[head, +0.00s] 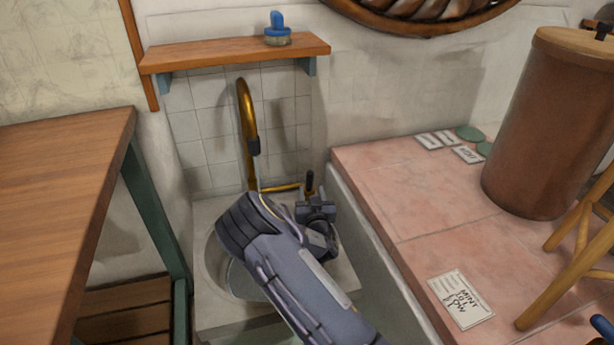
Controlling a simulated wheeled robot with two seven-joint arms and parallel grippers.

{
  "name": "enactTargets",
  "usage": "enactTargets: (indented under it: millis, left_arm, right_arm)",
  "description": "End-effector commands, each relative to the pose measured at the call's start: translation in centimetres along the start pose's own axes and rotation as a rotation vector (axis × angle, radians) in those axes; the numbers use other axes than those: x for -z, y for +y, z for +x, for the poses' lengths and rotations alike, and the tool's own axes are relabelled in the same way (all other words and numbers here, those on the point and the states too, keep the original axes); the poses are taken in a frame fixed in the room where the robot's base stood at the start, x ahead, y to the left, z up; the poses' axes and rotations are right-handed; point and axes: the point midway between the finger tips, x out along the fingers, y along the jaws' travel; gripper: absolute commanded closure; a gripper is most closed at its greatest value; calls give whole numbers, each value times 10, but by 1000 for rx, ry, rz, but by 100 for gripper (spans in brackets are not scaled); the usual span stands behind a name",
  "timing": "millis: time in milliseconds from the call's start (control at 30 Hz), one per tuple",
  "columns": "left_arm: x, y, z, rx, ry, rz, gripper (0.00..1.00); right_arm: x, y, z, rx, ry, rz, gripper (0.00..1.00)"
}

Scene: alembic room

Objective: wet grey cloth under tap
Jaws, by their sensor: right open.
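A brass tap (247,115) with a dark nozzle curves over a round sink basin (213,272) set in a pale counter. A thin pale line, like a stream of water, runs down from the nozzle and goes behind my right arm. My right arm crosses over the basin and hides much of it. My right gripper (316,208) is open and empty at the back right of the sink, close by the tap's small upright lever (310,183). I cannot make out the grey cloth; a grey-blue patch in the basin may be water or cloth. My left gripper is out of view.
A wooden shelf (225,52) with a blue-topped item (277,30) hangs above the tap. A wooden table (55,190) stands left. A pink tiled counter (430,215) at right holds a brown barrel (548,125), a wooden stand (560,250) and a label card (461,299).

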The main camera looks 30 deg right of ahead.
Motion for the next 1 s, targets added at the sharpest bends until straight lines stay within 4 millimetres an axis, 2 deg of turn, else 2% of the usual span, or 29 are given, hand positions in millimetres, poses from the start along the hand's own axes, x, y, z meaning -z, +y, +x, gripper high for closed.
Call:
enactTargets:
  millis: [400,600,833,1000]
  left_arm:
    - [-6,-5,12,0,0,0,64]
    - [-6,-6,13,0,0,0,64]
    - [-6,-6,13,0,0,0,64]
    - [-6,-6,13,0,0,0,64]
  right_arm:
    - [-2,1,61,-1,-1,0,56]
    - [-1,1,73,-2,-3,1,56]
    - [-1,1,73,-2,-4,1,56]
    - [-1,1,73,-2,-4,1,78]
